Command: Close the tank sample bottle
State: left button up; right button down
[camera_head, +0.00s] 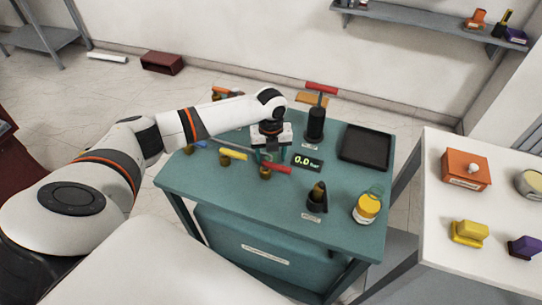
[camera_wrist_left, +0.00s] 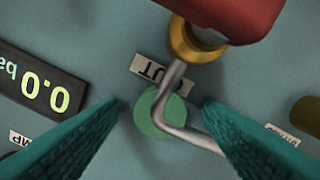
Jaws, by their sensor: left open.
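My left gripper (camera_head: 268,154) is over the middle of the teal table, pointing down. In the left wrist view its two teal fingers (camera_wrist_left: 160,112) are spread apart, with nothing held between them. Below, between the fingertips, is a round green disc (camera_wrist_left: 146,116); a bent metal rod crosses over it. I cannot tell whether the disc is a bottle top. A yellow bottle with a white label (camera_head: 366,209) and a greenish top stands upright near the table's right front corner, well apart from the gripper. My right gripper is not in view.
A red handle (camera_head: 277,168) with a brass fitting (camera_wrist_left: 190,42) is close to the left gripper. A 0.0 display (camera_head: 307,161) is beside it. A dark cylinder (camera_head: 316,124), a black tray (camera_head: 366,147) and a small dark fitting (camera_head: 317,198) also stand on the teal table (camera_head: 240,192).

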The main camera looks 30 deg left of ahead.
aim_at(271, 157)
pick_arm(q)
jog(key=shift+c, duration=0.3)
jog(key=c, duration=1)
notch_tip(271, 157, up, 10)
jog(key=shift+b, duration=0.8)
